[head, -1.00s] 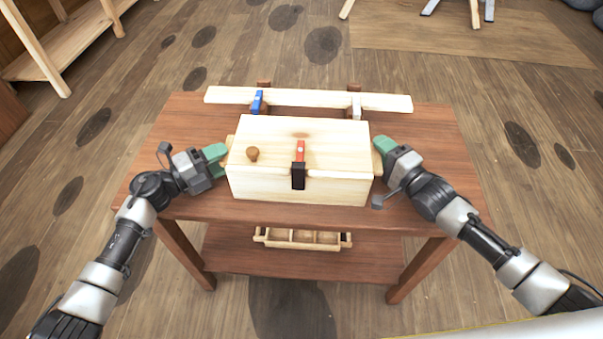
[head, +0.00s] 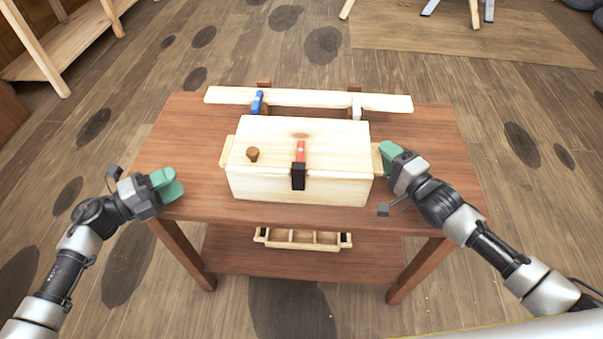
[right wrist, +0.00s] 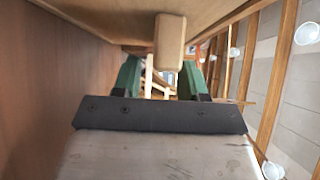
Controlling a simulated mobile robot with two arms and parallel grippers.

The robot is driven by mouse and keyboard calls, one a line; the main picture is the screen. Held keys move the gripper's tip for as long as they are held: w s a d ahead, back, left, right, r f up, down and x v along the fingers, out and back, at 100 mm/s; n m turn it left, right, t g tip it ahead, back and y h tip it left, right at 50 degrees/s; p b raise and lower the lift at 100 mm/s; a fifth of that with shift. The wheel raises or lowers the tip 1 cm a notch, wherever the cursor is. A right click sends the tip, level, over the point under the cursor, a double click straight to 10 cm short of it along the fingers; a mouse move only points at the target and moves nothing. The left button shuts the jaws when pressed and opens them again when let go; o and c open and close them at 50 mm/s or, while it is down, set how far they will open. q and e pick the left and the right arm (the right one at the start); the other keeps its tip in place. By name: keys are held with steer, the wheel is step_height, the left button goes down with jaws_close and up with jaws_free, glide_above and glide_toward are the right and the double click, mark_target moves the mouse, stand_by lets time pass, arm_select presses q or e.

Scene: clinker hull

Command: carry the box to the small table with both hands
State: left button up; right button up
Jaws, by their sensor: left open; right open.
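The pale wooden box (head: 330,187) sits level on a red-brown table (head: 200,130), with a red and black latch on its front and a peg on its lid. A short block handle sticks out at each end; the left handle (head: 227,152) is bare. My left gripper (head: 172,184) is open and empty, off to the left near the table's front left edge. My right gripper (head: 384,152) is open just right of the box. In the right wrist view the right handle (right wrist: 170,42) shows ahead, between and above the green fingers. I cannot make out a separate small table.
A long pale plank (head: 310,98) with a blue clamp (head: 257,102) lies behind the box. A divided wooden tray (head: 302,239) is on the lower shelf. A wooden rack (head: 75,50) stands at the upper left. Floor around the table is mostly clear.

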steer(key=v, duration=1)
steer(key=shift+s, duration=0.1)
